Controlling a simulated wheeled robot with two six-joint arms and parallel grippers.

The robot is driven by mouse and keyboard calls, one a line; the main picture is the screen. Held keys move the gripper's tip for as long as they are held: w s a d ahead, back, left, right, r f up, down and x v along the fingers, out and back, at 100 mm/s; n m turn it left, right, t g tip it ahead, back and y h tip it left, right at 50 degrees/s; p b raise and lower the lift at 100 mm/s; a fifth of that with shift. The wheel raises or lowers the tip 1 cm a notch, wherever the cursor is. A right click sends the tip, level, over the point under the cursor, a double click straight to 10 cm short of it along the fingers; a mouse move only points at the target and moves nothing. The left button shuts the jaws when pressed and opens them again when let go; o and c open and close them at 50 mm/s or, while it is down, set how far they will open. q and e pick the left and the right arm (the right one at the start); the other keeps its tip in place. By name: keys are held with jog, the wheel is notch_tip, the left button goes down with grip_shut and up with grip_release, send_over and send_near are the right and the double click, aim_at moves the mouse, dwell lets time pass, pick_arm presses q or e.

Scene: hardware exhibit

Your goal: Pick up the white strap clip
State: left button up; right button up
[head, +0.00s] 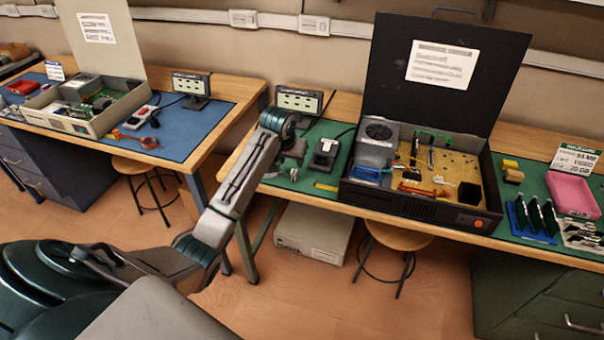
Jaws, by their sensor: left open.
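A small white piece (294,174), which looks like the white strap clip, lies on the green mat (322,169) at the left end of the middle bench. It is too small here to make out its shape. My left gripper (291,158) is over the mat, just above and beside the white piece, and is open. The arm's wrist partly covers it, and I cannot tell whether the fingers touch the piece. My right gripper is not in view.
A black device with a white top (325,152) stands close to the right of my left gripper. A small display sign (299,99) is behind. The open black computer case (404,203) stands further right. A yellow strip (326,187) lies near the bench's front edge.

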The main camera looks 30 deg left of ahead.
aim_at(294, 171)
pick_arm(q)
jog(key=x, duration=0.3)
jog(key=shift+f, duration=0.15)
jog(key=shift+w+a+f+p, duration=0.1)
jog(key=shift+w+f+p, duration=0.25)
jog(key=shift+f+p, duration=0.15)
jog(key=p+x, duration=0.1)
jog(key=x, duration=0.3)
jog(key=shift+w+a+f, duration=0.1)
jog(key=c, duration=0.7)
jog(key=shift+c, duration=0.8)
